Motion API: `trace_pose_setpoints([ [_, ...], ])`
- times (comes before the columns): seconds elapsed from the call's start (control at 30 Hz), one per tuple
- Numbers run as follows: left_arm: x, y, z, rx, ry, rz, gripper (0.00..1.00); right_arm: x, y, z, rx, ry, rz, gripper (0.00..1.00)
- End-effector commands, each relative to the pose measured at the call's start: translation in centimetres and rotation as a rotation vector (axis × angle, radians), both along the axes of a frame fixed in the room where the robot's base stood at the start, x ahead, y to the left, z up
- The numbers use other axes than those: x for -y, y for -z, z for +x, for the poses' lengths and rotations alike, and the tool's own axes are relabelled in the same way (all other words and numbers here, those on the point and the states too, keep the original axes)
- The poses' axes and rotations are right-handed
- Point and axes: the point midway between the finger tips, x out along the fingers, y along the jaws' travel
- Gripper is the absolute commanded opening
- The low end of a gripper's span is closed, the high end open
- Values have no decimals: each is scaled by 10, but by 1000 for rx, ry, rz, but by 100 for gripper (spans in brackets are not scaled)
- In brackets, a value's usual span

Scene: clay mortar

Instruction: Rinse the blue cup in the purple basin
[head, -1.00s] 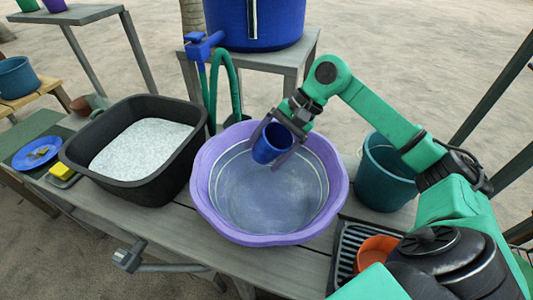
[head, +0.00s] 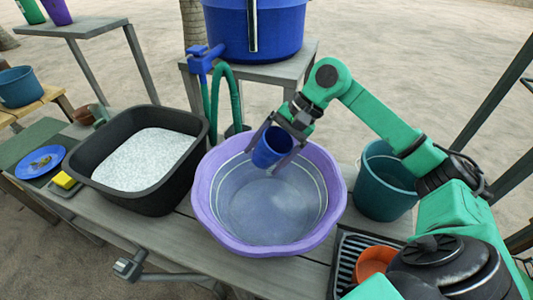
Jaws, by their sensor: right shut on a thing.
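The blue cup (head: 269,148) is in the head view, held over the back part of the purple basin. My right gripper (head: 273,152) reaches in from the right and is shut on the cup, with a finger on each side of it. The cup is slightly tilted. The purple basin (head: 204,212) stands on the grey wooden table and looks to hold clear water. Whether the cup's bottom touches the water cannot be told. My left gripper is not in view.
A black tub (head: 160,201) with whitish, speckled contents stands left of the basin. A blue tap (head: 203,55) with a green hose is behind. A teal bucket (head: 385,195) stands right of the basin. An orange bowl (head: 374,261) sits in a dark rack at front right.

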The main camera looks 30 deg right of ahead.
Motion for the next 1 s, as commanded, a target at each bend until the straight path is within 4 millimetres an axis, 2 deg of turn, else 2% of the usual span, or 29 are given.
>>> trace_pose_setpoints([
  [0.3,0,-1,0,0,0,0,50,0,0,0,0,1,-1,30],
  [0.37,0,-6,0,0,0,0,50,0,-3,1,-6,17,-5,30],
  [0.47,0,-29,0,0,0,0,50,-2,-15,4,-45,123,-28,30],
  [0.53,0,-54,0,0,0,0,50,-3,-26,9,-97,261,-52,30],
  [0.7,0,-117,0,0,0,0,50,-8,-47,22,-292,704,-75,30],
  [0.8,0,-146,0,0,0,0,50,-11,-53,28,-413,944,-53,30],
  [0.9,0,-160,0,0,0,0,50,-12,-53,31,-493,1106,-20,30],
  [1.0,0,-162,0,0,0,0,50,-13,-49,33,-530,1177,-3,30],
])
